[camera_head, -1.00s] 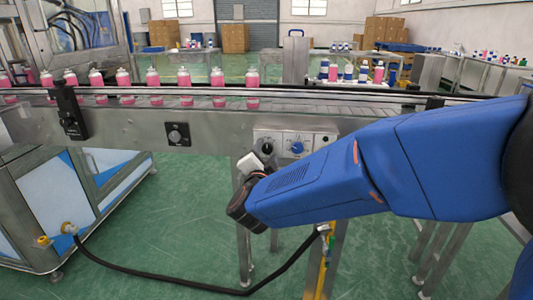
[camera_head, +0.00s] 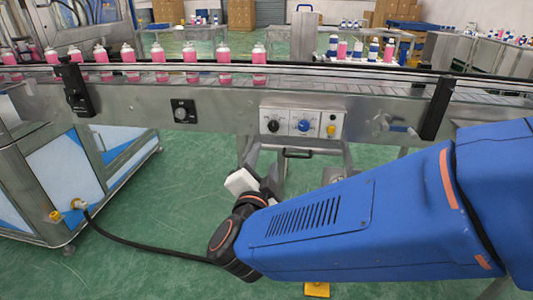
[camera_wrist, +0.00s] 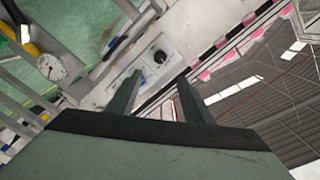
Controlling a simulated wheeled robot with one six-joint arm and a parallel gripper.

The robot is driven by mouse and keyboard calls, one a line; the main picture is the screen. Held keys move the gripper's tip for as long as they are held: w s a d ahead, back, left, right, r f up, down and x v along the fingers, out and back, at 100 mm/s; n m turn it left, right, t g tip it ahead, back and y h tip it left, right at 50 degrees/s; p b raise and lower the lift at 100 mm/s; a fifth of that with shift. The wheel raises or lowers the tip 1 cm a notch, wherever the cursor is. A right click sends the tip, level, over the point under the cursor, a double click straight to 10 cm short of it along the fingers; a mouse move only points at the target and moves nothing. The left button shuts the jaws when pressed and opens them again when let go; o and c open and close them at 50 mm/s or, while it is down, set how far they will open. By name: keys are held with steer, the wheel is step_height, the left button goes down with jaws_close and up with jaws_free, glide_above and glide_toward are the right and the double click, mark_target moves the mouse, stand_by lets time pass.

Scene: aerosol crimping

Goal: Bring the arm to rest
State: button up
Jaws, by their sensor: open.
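My blue arm (camera_head: 320,225) reaches in from the right of the head view, in front of the conveyor (camera_head: 225,98) and low in the picture. Its dark wrist (camera_head: 232,240) is bent near the picture's middle. My gripper (camera_wrist: 155,92) shows in the wrist view as two dark fingers, apart, with nothing between them. The fingers point toward the conveyor's control panel (camera_wrist: 150,62), and I see no contact. The panel (camera_head: 300,123) also shows in the head view with black, blue and yellow knobs.
Pink cans (camera_head: 160,62) stand in a row on the conveyor. A blue-and-white machine cabinet (camera_head: 60,180) is at the left, with a black hose (camera_head: 140,240) running from it. More bottles stand on a table (camera_head: 350,70) behind. Green floor (camera_head: 180,180) is open below the conveyor.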

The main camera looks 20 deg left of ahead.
steer(key=shift+s+d, duration=0.1)
steer(key=shift+s, duration=0.25)
steer(key=w+d+r+n+g+y, duration=0.2)
steer(key=w+d+r+n+y, duration=0.1)
steer(key=w+d, duration=0.45)
steer(key=w+d+n+g, duration=0.1)
steer(key=d+n+g, duration=0.25)
steer(key=d, duration=0.85)
steer(key=s+d+f+g+h, duration=0.2)
steer(key=s+d+f, duration=0.2)
steer(key=s+d, duration=0.3)
steer(key=s+d+f+g+h, duration=0.2)
steer(key=s+d, duration=0.5)
steer(key=d, duration=0.7)
steer(key=s+d+f+n+g+h, duration=0.1)
steer(key=s+d+f+g+h, duration=0.2)
steer(key=s+d+f, duration=0.3)
steer(key=d, duration=0.4)
steer(key=shift+s+d, duration=0.25)
steer(key=shift+s, duration=0.15)
steer(key=shift+f, duration=0.1)
